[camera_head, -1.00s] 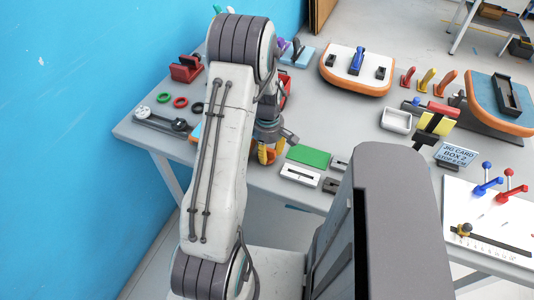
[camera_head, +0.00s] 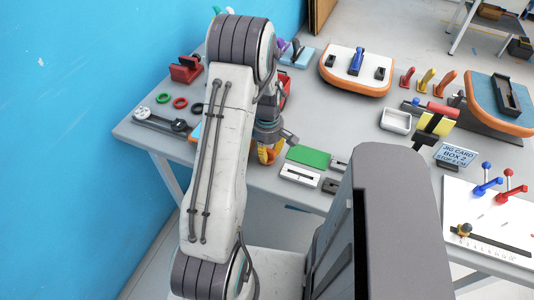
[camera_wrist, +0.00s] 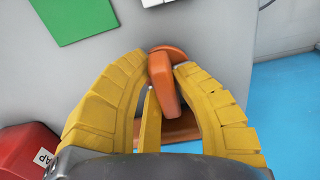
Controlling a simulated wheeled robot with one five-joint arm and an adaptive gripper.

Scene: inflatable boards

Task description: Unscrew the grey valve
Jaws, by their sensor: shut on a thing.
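In the wrist view my gripper (camera_wrist: 160,68) has its yellow fingers closed in on an upright orange piece (camera_wrist: 165,85), with a rounded orange top behind it. The fingertips flank this piece near its upper end. An orange-brown base (camera_wrist: 182,131) shows below, between the fingers. In the head view my gripper (camera_head: 268,153) is low at the table's near edge, partly hidden behind my arm. I cannot make out a grey valve clearly in either view; the fingers and arm hide part of this spot.
A green card (camera_head: 308,156) and a white slotted block (camera_head: 300,174) lie right of my gripper. A red block (camera_wrist: 25,150) stands at lower left in the wrist view. Coloured rings (camera_head: 180,102) lie left of my arm. A blue wall (camera_head: 70,150) borders the left side.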

